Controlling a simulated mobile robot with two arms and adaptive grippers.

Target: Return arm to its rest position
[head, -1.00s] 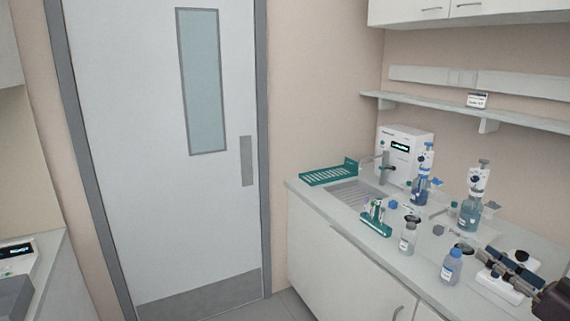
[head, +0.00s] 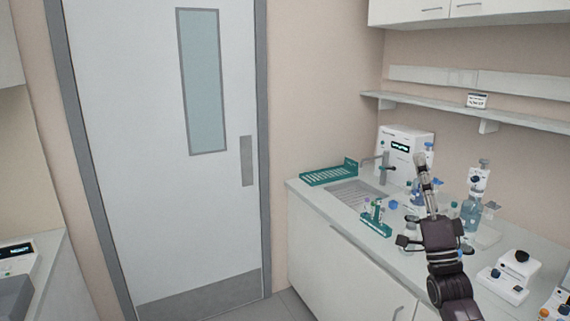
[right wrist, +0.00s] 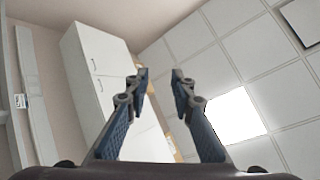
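My right gripper (head: 424,165) is raised over the right-hand counter in the head view, its fingers pointing up. In the right wrist view its two blue-grey fingers (right wrist: 158,74) stand apart with nothing between them, with ceiling and wall cabinets behind. My right arm hides part of the counter and some of the bottles there. My left gripper is in no view.
The counter (head: 330,215) carries a green tube rack (head: 376,222), a teal drying rack (head: 328,175), a sink (head: 355,192), a white device (head: 405,146) and a dispenser bottle (head: 471,212). A shelf (head: 525,118) hangs above. A closed door (head: 150,200) stands left of the counter.

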